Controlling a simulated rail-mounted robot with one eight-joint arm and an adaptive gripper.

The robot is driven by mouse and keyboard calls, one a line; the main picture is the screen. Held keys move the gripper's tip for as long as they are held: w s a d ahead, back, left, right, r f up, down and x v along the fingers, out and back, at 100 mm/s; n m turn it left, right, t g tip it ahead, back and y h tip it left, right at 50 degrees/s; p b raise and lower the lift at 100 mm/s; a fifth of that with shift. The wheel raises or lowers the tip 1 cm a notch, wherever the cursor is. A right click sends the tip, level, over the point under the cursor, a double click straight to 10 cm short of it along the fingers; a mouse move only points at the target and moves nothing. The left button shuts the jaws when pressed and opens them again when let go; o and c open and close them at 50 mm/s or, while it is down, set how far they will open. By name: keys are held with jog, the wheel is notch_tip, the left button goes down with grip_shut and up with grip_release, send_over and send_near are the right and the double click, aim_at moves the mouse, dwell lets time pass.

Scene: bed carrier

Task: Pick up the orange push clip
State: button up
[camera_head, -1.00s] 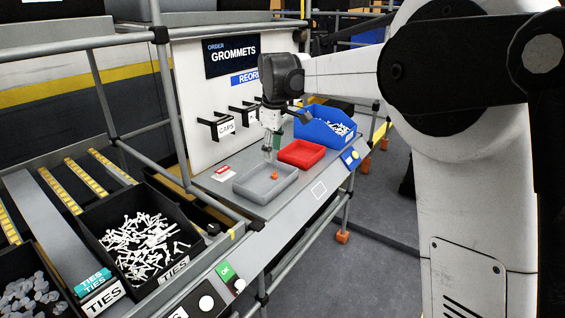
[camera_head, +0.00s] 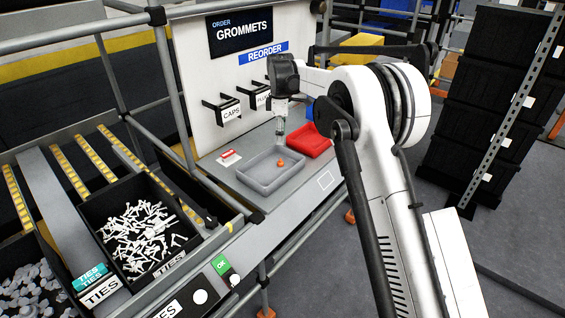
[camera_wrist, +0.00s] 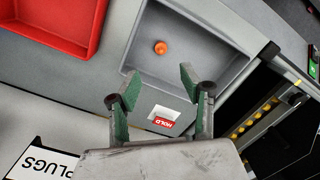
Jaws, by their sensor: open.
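The orange push clip (camera_head: 280,163) lies in the grey tray (camera_head: 262,187) on the workbench. In the wrist view the orange push clip (camera_wrist: 161,47) rests on the floor of the grey tray (camera_wrist: 222,82), near its middle. My gripper (camera_head: 281,138) is above the tray's back side in the head view. In the wrist view my gripper (camera_wrist: 158,80) is open and empty, its two green-padded fingers apart. The clip is beyond the fingertips, not between them.
A red tray (camera_head: 309,140) stands close beside the grey tray. A HOLD label (camera_head: 229,158) lies on the bench. A black bin (camera_head: 112,262) of white ties is at the front left. A signboard (camera_head: 217,80) with hooks stands behind the bench.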

aim_at(280, 162)
notch_tip(280, 162, down, 11)
jog(key=shift+f, duration=0.1)
jog(key=shift+s, duration=0.1)
jog(key=c, duration=0.8)
